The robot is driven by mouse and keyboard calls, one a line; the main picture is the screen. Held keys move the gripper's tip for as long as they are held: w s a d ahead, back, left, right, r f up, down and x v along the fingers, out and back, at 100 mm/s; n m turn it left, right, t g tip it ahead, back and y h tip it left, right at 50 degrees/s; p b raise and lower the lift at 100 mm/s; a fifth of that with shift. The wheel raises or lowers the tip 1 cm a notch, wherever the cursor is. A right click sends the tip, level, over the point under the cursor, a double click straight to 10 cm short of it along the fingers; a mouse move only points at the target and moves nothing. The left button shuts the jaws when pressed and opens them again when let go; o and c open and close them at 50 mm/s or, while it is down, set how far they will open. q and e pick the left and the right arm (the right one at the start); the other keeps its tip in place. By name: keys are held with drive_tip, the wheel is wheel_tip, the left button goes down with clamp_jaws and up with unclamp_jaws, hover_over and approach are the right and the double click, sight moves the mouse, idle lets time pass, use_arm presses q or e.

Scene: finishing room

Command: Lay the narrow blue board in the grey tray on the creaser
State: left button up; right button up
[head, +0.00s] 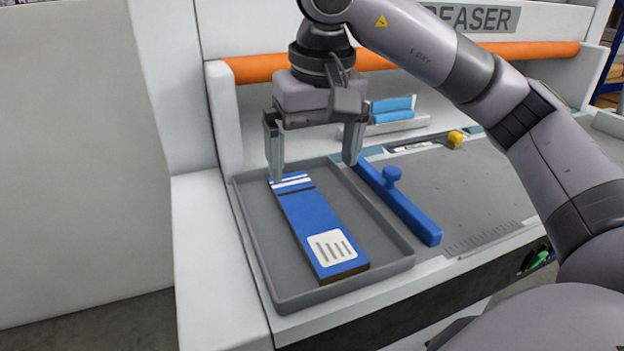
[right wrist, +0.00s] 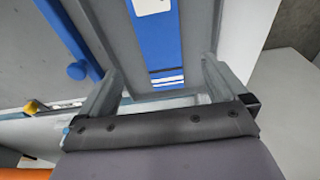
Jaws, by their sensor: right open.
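The narrow blue board (head: 313,227) lies flat in the grey tray (head: 387,261) on the creaser (head: 220,213). It has white stripes at its far end and a white label at its near end. My right gripper (head: 315,163) is open and empty above the far end of the tray, its fingers apart and clear of the board. In the right wrist view the blue board (right wrist: 165,53) shows beyond the open fingers, inside the tray (right wrist: 203,42). My left gripper is not in view.
A blue bar with a knob (head: 405,205) lies right along the tray. An orange roller (head: 262,67) runs behind. Light-blue items (head: 392,110) and a yellow knob (head: 455,138) are at the back. The grey bed right of the bar is mostly clear.

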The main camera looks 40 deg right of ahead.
drive_tip(key=shift+s+r+p, duration=0.2)
drive_tip(key=shift+r+p, duration=0.25)
drive_tip(key=shift+r, duration=1)
drive_tip(key=shift+s, duration=0.1)
